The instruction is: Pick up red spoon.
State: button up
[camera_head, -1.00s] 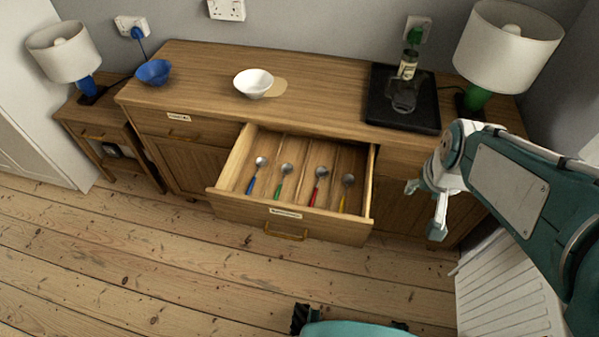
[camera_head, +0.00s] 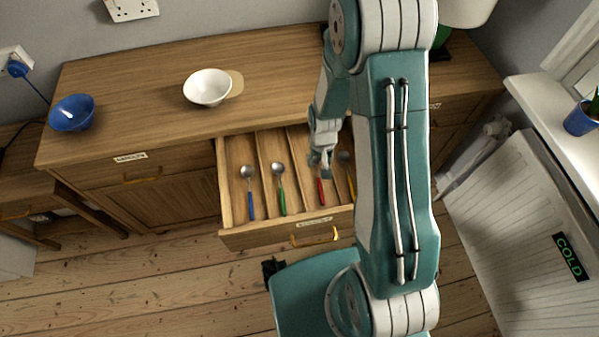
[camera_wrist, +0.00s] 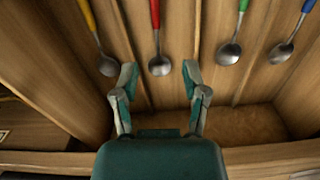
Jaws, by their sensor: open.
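The red spoon (camera_head: 320,188) lies in the open drawer, between the green spoon (camera_head: 281,200) and the yellow spoon (camera_head: 350,182). Its bowl end is partly hidden by my gripper (camera_head: 320,158) in the head view. In the wrist view the red spoon (camera_wrist: 158,60) shows a red handle at the top and a metal bowl lying ahead, between the lines of the two fingers. My gripper (camera_wrist: 160,80) is open and empty, its fingertips apart on either side of the bowl. I cannot tell the height of the fingers above the spoon.
The blue spoon (camera_head: 249,195) lies at the drawer's left. Thin dividers run between the spoons, and the drawer front (camera_head: 285,230) stands out from the cabinet. A white bowl (camera_head: 207,88) and a blue bowl (camera_head: 72,112) sit on top. A radiator (camera_head: 515,230) is at right.

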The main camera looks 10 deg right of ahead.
send_over(318, 178)
jog(key=d, duration=0.1)
jog(key=f, duration=0.5)
jog(key=shift+s, duration=0.3)
jog(key=shift+a+f, duration=0.55)
jog(key=shift+a, duration=0.05)
jog(key=f, duration=0.4)
jog(key=shift+w+d+f, duration=0.1)
jog(key=shift+w+d, duration=0.1)
jog(key=shift+w, duration=0.1)
jog(key=shift+d+f, duration=0.25)
jog(key=shift+f, duration=0.05)
jog(key=shift+a, duration=0.2)
jog(key=shift+c, duration=0.3)
jog(key=shift+a, duration=0.15)
grip_shut()
